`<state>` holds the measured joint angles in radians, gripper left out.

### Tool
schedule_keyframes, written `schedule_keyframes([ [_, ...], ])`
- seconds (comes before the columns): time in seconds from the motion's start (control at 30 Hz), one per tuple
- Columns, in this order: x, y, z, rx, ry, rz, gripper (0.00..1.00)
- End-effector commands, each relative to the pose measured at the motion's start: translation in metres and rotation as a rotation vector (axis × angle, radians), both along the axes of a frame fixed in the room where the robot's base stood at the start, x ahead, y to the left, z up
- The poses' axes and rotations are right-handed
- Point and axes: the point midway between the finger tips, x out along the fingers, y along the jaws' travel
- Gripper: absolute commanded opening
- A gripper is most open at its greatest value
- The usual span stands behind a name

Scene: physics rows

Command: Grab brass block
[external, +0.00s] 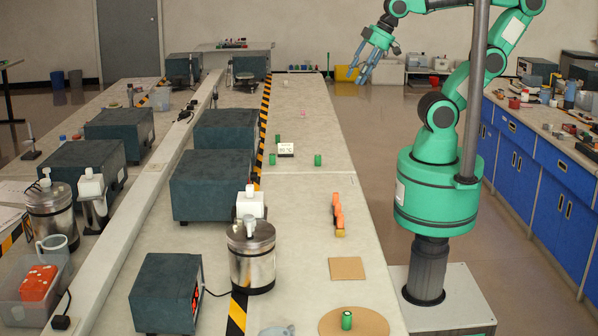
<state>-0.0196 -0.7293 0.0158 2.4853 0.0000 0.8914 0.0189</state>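No block is clearly recognisable as brass at this size. A small yellow-brown piece (340,233) at the near end of an orange object (337,211) could be it, on the right part of the long bench. My gripper (358,75) hangs in the air at the upper middle, beyond these things and well above bench height. Its blue-grey fingers point down and look apart, with nothing seen between them.
The bench (310,200) also holds several green cylinders (318,160), a small white display (286,150), a brown square (347,268), a round board (353,322) and a metal canister (251,262). Dark boxes (213,186) stand left. Blue cabinets (540,165) line the right.

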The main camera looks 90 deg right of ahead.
Motion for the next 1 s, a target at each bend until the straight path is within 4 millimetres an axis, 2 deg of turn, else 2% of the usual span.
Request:
schedule_keyframes([
  [0.23, 0.034, 0.030, -0.014, 0.030, 0.070, 0.013, 0.38],
  [0.47, 0.073, 0.078, -0.043, 0.057, 0.159, 0.022, 0.38],
  [0.7, 0.100, 0.136, -0.087, 0.065, 0.253, 0.023, 0.38],
  [1.0, 0.110, 0.213, -0.159, 0.047, 0.366, 0.019, 0.38],
])
